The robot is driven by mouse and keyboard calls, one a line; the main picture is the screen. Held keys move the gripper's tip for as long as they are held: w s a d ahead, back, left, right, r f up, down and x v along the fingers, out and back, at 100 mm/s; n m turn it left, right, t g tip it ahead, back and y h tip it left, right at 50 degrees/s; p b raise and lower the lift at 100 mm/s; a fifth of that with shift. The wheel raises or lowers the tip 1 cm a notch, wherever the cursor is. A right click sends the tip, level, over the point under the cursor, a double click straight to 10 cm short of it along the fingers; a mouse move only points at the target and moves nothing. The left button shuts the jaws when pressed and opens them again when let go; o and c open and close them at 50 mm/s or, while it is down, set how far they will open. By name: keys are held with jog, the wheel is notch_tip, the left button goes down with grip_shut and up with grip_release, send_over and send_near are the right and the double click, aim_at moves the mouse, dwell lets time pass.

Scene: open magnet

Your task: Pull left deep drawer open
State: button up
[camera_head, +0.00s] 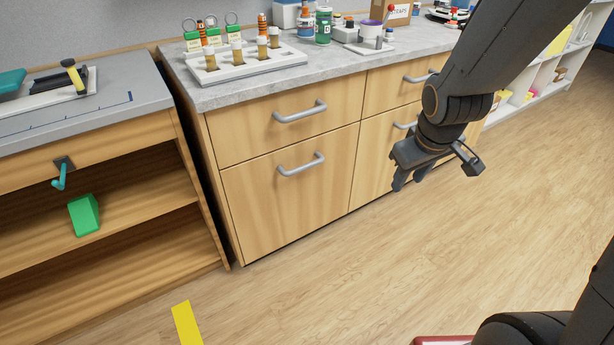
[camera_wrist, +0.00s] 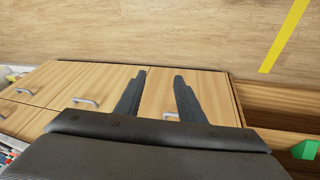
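The left deep drawer (camera_head: 285,203) is the large lower wooden front of the left cabinet column, flush with the cabinet. Its grey bar handle (camera_head: 301,165) sits near its top edge. In the wrist view, the drawer front (camera_wrist: 212,92) is partly behind my right-hand finger, and part of its handle (camera_wrist: 171,116) shows between the fingers. My gripper (camera_head: 410,184) hangs to the right of the handle in the head view, in front of the right-hand cabinet column and apart from the handle. In the wrist view my gripper (camera_wrist: 159,76) has its two fingers spread, with nothing held.
A shallower drawer (camera_head: 255,125) with its own handle is above. The stone countertop (camera_head: 330,65) carries a vial rack (camera_head: 240,65). An open shelf unit (camera_head: 110,255) with a green block (camera_head: 84,214) stands at left. The wooden floor (camera_head: 310,285) in front is clear.

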jog(key=w+a+f+n+t+y+b, duration=0.1)
jog(key=w+f+n+t+b, duration=0.2)
jog(key=w, duration=0.4)
jog(key=w+a+f+n+t+y+b, duration=0.1)
jog(key=w+f+n+b, duration=0.2)
jog(key=w+f+b, duration=0.3)
jog(key=n+t+y+b, duration=0.4)
jog(key=n+y+b, duration=0.4)
jog(key=n+b, duration=0.65)
send_near(306, 169)
jog(key=w+d+r+m+b, duration=0.1)
jog(key=w+d+m+b, duration=0.15)
jog(key=w+d, duration=0.2)
jog(key=a+f+n+g+y+b, duration=0.1)
jog(key=a+f+n+y+b, duration=0.4)
jog(key=n+y+b, duration=0.3)
jog(key=shift+m+h, duration=0.3)
jog(key=shift+h, duration=0.1)
jog(key=b+x, duration=0.1)
jog(key=x, duration=0.2)
jog(key=b+x, duration=0.2)
jog(key=x, duration=0.2)
jog(key=shift+a+r, duration=0.25)
grip_shut()
